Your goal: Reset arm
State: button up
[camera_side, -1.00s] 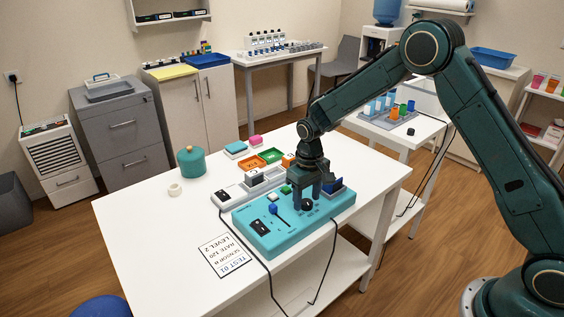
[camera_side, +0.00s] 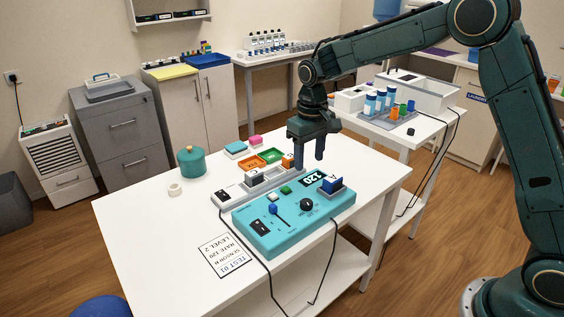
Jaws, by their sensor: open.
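My gripper (camera_side: 309,158) hangs fingers-down above the back right part of the white table (camera_side: 135,225). Its fingers are apart and nothing shows between them. It is behind and above the teal device (camera_side: 262,241), clear of it. The device has a black knob (camera_side: 307,204), a blue-topped lever (camera_side: 274,210), a black switch (camera_side: 260,227), a green button (camera_side: 286,190) and a display reading 120. A dark blue block (camera_side: 331,184) sits in a grey holder at its right end.
A grey tray (camera_side: 231,196) with small blocks lies behind the device. Orange and green trays (camera_side: 251,165), a teal pot (camera_side: 191,162), a tape roll (camera_side: 175,189) and a printed card (camera_side: 226,255) are on the table. Black cables hang over the front edge. A side table with bottles (camera_side: 376,101) stands behind right.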

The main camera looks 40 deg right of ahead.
jog(key=shift+r, duration=0.2)
jog(key=s+d+r+t, duration=0.1)
jog(key=s+r+t, duration=0.2)
jog(key=s+r, duration=1)
jog(key=s+d+t, duration=0.1)
jog(key=s+t, duration=0.1)
jog(key=s, duration=1.7)
jog(key=shift+f+t, duration=0.25)
jog(key=shift+t, duration=0.05)
jog(key=shift+w, duration=0.1)
